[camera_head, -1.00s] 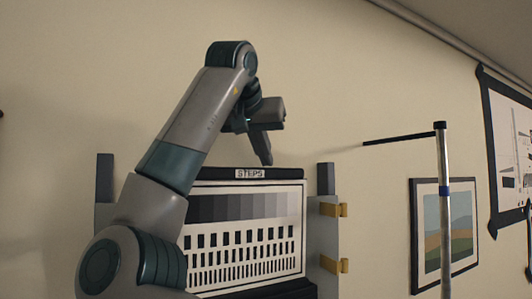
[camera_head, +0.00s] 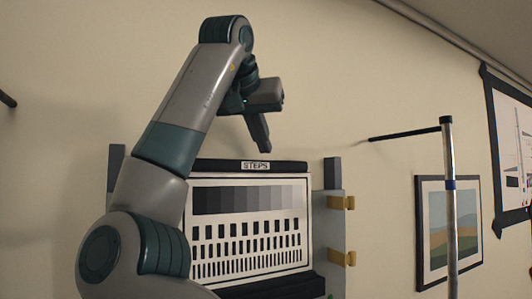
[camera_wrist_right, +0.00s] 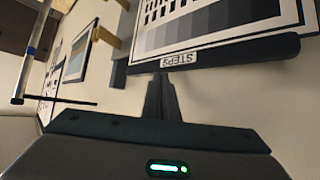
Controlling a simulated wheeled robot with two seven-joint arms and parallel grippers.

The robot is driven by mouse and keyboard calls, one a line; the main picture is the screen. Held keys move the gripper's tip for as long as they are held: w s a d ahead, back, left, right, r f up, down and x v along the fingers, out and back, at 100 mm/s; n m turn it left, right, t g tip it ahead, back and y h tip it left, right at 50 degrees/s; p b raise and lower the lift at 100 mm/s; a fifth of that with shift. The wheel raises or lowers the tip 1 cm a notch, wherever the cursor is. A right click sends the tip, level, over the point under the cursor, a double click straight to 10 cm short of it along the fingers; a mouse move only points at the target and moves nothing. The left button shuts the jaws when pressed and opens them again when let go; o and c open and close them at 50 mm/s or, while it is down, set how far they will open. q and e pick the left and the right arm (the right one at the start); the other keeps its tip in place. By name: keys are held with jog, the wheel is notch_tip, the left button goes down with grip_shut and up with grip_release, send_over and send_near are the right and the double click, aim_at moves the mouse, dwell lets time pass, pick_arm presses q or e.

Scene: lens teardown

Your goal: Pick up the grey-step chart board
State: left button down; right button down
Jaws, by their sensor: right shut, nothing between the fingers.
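The grey-step chart board (camera_head: 248,216) stands upright, with a row of grey patches and rows of black bars on white. A dark bar labelled STEPS (camera_head: 256,166) runs along its top edge. The board also shows upside down in the right wrist view (camera_wrist_right: 215,33). My right gripper (camera_head: 265,150) is shut and empty, pointing down just above the label in the head view. In the right wrist view its fingers (camera_wrist_right: 161,82) point at the label, seemingly without holding the bar. My right arm covers the board's left edge. My left gripper is out of view.
Grey uprights flank the board; the right one (camera_head: 333,215) has yellow clips (camera_head: 341,202). A metal pole (camera_head: 450,220) with a thin dark side arm (camera_head: 405,134) stands to the right. A framed landscape picture (camera_head: 452,225) hangs behind it. Wall above the board is clear.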

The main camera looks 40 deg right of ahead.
jog(key=s+a+b, duration=0.3)
jog(key=s+a, duration=0.1)
jog(key=a, duration=0.2)
jog(key=shift+s+a, duration=0.15)
jog(key=shift+a, duration=0.15)
